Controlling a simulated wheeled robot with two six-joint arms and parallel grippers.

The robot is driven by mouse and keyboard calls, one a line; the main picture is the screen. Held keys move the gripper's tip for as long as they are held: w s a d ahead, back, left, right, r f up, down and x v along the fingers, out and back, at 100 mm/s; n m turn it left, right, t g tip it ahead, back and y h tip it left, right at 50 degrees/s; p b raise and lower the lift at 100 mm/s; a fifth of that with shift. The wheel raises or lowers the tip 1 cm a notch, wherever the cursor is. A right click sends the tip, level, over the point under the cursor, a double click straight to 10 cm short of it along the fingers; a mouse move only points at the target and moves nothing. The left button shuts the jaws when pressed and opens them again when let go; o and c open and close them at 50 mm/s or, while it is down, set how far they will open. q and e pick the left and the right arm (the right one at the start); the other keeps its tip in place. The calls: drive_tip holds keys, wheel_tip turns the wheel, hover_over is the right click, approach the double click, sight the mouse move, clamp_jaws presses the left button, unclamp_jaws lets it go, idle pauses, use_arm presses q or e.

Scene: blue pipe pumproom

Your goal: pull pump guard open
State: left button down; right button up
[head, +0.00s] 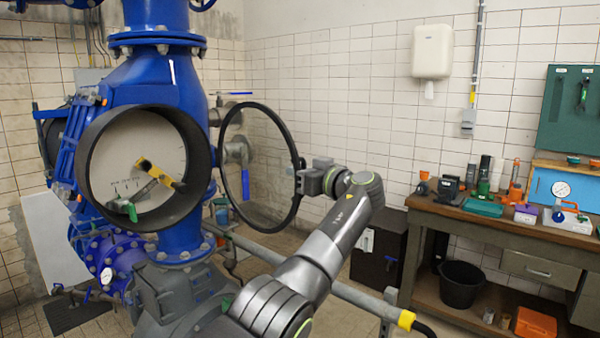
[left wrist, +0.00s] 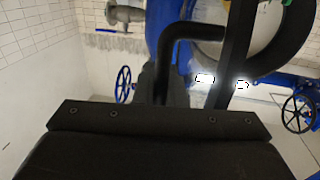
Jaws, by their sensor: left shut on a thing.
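The pump guard (head: 222,147) is a black round ring, standing open to the right of the blue pump (head: 157,78). The round opening (head: 88,135) has a black rim and a pale face inside, with yellow and green-tipped parts in front of it. My left gripper (head: 303,178) is at the ring's right edge, shut on the guard's handle, which is mostly hidden by the fingers. In the left wrist view the black bent handle (left wrist: 167,60) rises from between the jaws, close to the guard's black rim (left wrist: 236,50). My right gripper is in neither view.
A workbench (head: 480,222) with tools and bottles stands at the right, with a black bucket (head: 461,287) beneath. A grey rail with a yellow end (head: 406,320) runs low beside my arm. A dark cabinet (head: 380,247) stands behind my arm. Tiled wall lies behind the guard.

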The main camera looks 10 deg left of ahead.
use_arm(q)
drive_tip(key=c, duration=1.8)
unclamp_jaws()
drive_tip(key=shift+a, duration=0.25)
drive_tip(key=b+v, duration=0.6)
drive_tip(key=v, duration=1.1)
drive_tip(key=shift+d, duration=0.2)
